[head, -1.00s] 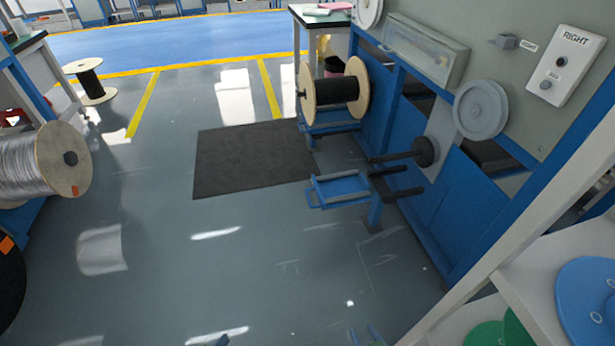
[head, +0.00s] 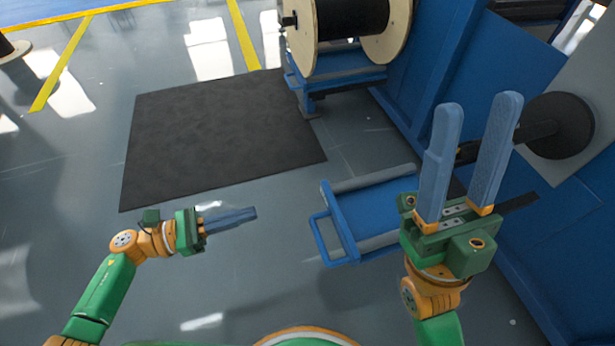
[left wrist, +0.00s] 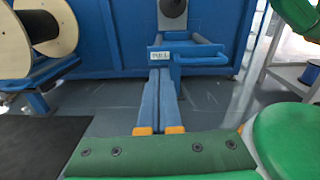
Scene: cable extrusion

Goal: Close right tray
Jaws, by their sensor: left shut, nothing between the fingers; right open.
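The blue tray (head: 372,208) sticks out from the blue machine in the head view, with a loop handle (head: 330,240) on its left end. It also shows in the left wrist view (left wrist: 187,47), with a small white label on it. My right gripper (head: 482,100) is open with its fingers pointing up the picture. It overlaps the tray's right part, and I cannot tell whether it touches. My left gripper (head: 255,213) is shut and empty, left of the handle and apart from it. Its fingers (left wrist: 158,75) point toward the tray in the left wrist view.
A cable spool (head: 350,20) rests on a blue stand behind the tray. A black disc on a shaft (head: 560,125) juts from the machine (head: 550,60) at right. A dark mat (head: 215,135) lies on the floor.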

